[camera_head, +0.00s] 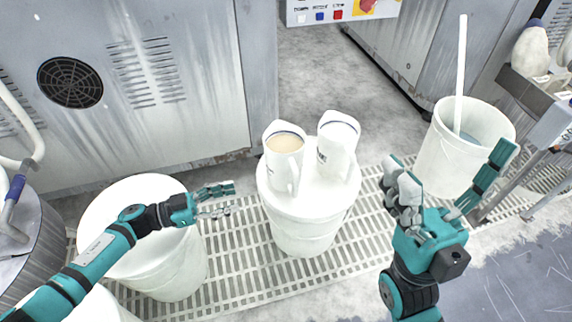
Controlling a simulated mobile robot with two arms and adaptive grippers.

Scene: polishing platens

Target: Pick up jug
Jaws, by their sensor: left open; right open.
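Two white jugs stand upright side by side on the lid of a white bucket in the middle of the head view. The left jug (281,167) holds a beige liquid, and its handle faces the front. The right jug (336,147) stands close beside it; its contents cannot be seen. My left gripper (228,199) is open and empty, to the left of the bucket and apart from the jugs. My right gripper (447,165) is open with its fingers spread, to the right of the jugs and in front of an open bucket.
The lidded bucket (304,237) under the jugs stands on a floor grating (237,262). Another lidded white bucket (120,215) is below my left arm. An open bucket (440,150) with a white stick (461,70) stands at right. Grey machine cabinets (200,110) stand behind.

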